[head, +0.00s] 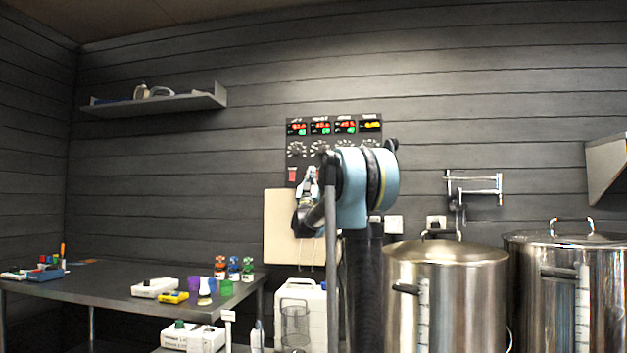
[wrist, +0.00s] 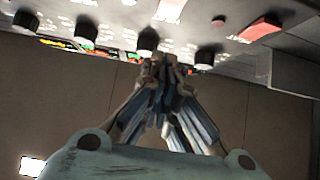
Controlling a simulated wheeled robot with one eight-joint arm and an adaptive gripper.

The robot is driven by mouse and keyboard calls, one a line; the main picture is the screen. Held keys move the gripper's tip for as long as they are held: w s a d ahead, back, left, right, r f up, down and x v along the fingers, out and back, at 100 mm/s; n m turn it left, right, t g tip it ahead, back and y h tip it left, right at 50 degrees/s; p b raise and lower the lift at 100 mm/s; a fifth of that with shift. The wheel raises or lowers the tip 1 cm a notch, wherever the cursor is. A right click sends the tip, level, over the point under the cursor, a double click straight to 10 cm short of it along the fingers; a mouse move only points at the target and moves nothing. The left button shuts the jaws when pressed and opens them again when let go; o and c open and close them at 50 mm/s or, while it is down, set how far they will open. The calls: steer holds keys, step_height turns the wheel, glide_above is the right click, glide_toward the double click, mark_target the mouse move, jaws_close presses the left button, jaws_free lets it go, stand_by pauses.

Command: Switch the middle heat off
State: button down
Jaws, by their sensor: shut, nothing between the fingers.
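The black control panel (head: 335,127) is on the wall in the head view, with red and green displays above a row of dials. A red switch (head: 292,174) shows low on its left; my arm hides much of the lower panel. Contact cannot be told.
A tan board (head: 279,228) hangs below the panel. Steel kettles (head: 450,290) stand at the right under a wall pipe fitting (head: 475,185). A dark table (head: 85,292) with bottles and small devices is at the left. A shelf (head: 155,103) is higher up.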

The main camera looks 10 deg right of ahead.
steer(key=v, duration=0.8)
steer(key=shift+s+a, duration=0.25)
steer(key=shift+s, duration=0.4)
steer(key=shift+r, duration=0.1)
